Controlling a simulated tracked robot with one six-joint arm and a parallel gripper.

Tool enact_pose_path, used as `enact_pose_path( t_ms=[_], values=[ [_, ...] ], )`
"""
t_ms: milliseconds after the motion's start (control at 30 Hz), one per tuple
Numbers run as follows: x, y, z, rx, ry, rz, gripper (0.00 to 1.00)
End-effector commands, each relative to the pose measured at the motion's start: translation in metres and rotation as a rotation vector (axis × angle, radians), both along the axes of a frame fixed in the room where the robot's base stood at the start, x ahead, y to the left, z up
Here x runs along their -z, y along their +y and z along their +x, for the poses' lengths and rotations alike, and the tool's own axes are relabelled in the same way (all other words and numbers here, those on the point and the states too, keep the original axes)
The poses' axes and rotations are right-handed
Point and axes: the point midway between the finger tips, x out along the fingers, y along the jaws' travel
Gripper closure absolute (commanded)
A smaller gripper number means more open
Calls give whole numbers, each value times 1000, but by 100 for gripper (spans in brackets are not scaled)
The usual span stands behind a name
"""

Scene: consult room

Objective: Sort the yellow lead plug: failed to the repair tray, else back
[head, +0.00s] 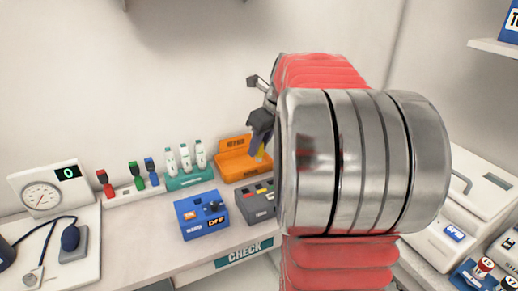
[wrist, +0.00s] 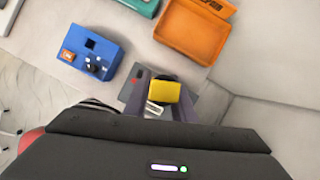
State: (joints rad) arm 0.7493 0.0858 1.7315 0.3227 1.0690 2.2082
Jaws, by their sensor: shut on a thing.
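My gripper (head: 261,142) is shut on the yellow lead plug (wrist: 165,92) and holds it in the air. In the head view the plug (head: 261,154) shows in front of the right part of the orange repair tray (head: 233,170), partly hidden by the fingers. In the wrist view it shows over a grey box (wrist: 125,93), below the repair tray (wrist: 179,45). I see nothing in the tray. A blue box (head: 190,217) with a knob and a display that seems to read OFF stands left of the grey box (head: 248,213).
A white rack (head: 122,194) holds red, green and blue plugs. A teal holder (head: 190,180) with white bottles stands left of the tray. A dial gauge (head: 42,194) is at far left. My arm hides the middle right. The bench front, with a CHECK label (head: 243,252), looks clear.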

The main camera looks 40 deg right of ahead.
Motion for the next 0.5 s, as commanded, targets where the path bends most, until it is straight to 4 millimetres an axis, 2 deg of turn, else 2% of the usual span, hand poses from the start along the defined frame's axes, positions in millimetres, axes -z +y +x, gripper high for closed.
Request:
enact_pose_path(
  t_ms=[500],
  values=[
    [-17, 0, 0, -1, 0, 0, 99]
  ],
)
